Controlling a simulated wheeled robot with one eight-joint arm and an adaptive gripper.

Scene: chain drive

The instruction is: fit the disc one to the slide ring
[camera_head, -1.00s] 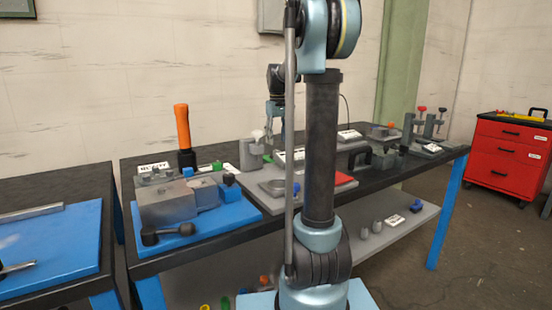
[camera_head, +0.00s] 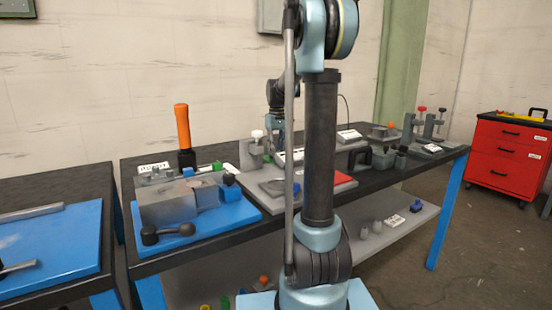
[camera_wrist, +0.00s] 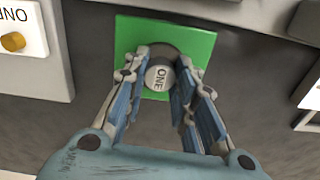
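A round grey piece marked ONE, the disc one (camera_wrist: 160,78), shows in the wrist view in front of a green square pad (camera_wrist: 125,40). A darker round shape surrounds part of it. My gripper (camera_wrist: 160,90) is open, with one finger on each side of the disc; I cannot tell whether either finger touches it. In the head view my gripper (camera_head: 275,138) is low over the bench, partly hidden by my own arm. I cannot make out the slide ring for certain in either view.
A white label with ONE and a brass knob (camera_wrist: 13,42) are at the upper left of the wrist view. On the bench are a blue-based vise (camera_head: 165,205), an orange-handled tool (camera_head: 183,125) and a grey plate with clamps (camera_head: 255,180). A red cabinet (camera_head: 512,155) stands far right.

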